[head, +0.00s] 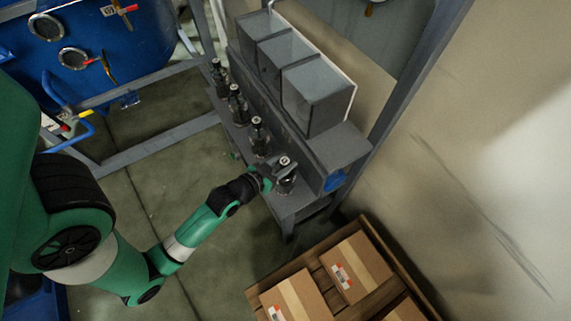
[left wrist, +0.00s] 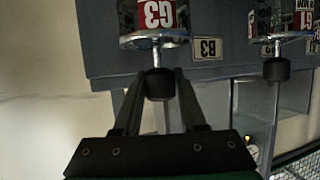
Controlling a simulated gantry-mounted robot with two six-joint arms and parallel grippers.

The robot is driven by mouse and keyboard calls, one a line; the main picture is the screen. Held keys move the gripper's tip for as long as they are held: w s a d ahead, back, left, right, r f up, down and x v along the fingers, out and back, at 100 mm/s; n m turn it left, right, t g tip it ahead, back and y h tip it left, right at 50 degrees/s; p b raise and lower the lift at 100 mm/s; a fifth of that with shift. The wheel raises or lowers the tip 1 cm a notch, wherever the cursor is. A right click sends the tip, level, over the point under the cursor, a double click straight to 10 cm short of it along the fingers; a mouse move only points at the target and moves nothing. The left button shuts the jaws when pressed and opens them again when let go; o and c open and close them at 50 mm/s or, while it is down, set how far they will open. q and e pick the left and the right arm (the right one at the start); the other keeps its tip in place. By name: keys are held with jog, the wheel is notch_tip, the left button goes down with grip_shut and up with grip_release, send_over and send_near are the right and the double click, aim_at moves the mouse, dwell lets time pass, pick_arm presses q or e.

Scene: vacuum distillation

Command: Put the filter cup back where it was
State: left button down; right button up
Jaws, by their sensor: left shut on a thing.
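A filter cup (head: 286,179), clear with a dark top, is at the near end of a row of similar cups on the grey bench. My left gripper (head: 274,170) reaches it from the left and is shut on it. I cannot tell whether the cup's base touches the shelf. My right gripper is not in view.
Other cups (head: 259,137) stand along the shelf (head: 291,203). A wooden crate with cardboard boxes (head: 355,268) is on the floor nearby. A blue tank (head: 95,35) stands at upper left.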

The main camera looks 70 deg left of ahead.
pick_arm(q)
jog(key=shift+c, duration=2.3)
grip_release()
jog(key=shift+f, duration=0.1)
jog(key=shift+s+d+r, duration=0.15)
jog(key=shift+s+r, duration=0.1)
jog(key=shift+r, duration=0.05)
jog(key=p+v, duration=0.2)
jog(key=v, duration=0.9)
jog(key=shift+s, duration=0.15)
jog(key=shift+d, duration=0.15)
